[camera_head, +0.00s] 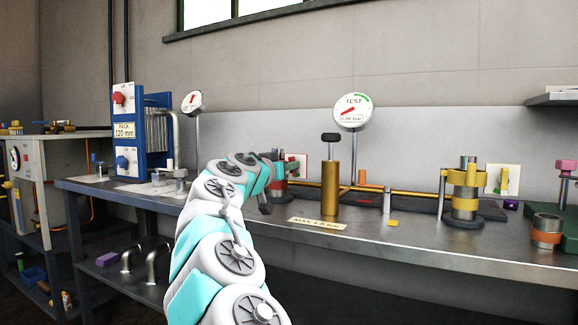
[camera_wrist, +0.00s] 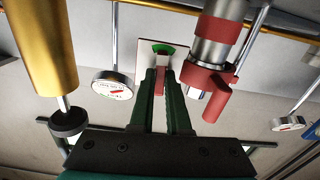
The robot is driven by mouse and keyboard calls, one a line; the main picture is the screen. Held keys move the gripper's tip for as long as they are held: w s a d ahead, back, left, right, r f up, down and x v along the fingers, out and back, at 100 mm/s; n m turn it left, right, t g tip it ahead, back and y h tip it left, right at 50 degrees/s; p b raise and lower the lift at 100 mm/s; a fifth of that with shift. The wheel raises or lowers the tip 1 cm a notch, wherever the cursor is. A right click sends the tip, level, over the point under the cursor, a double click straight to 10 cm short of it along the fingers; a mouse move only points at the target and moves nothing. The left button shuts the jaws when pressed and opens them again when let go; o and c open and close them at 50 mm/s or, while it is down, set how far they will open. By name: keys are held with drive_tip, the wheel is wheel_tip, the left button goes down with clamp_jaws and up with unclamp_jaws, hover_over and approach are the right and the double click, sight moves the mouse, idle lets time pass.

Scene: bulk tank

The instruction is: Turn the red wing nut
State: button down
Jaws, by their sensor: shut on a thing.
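A narrow red piece, which looks like the red wing nut (camera_wrist: 160,78), stands in front of a white plate with a green arc (camera_wrist: 163,47) in the wrist view. My gripper (camera_wrist: 160,74) is shut on it, one dark green finger on each side. The fingers hide much of its lower part. In the head view the plate (camera_head: 300,158) shows partly behind a red-banded metal fitting (camera_head: 279,168), at the end of my arm. My fingers cannot be made out clearly there.
The red-banded fitting (camera_wrist: 212,75) is close right of my fingers in the wrist view; a brass cylinder (camera_wrist: 38,50) is at left. A test gauge (camera_head: 353,110) stands behind the brass cylinder (camera_head: 331,187) in the head view. A yellow-banded fitting (camera_head: 465,190) stands further right.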

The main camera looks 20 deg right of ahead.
drive_tip(key=shift+w+a+f+n+p, duration=0.15)
drive_tip(key=shift+n+p, duration=2.25)
drive_tip(key=shift+n, duration=1.8)
drive_tip(key=shift+w+d+f+n+p, duration=0.1)
drive_tip(key=shift+n+p, duration=2.25)
drive_tip(key=shift+n, duration=1.85)
drive_tip(key=c, duration=1.2)
unclamp_jaws()
drive_tip(key=shift+o, duration=0.2)
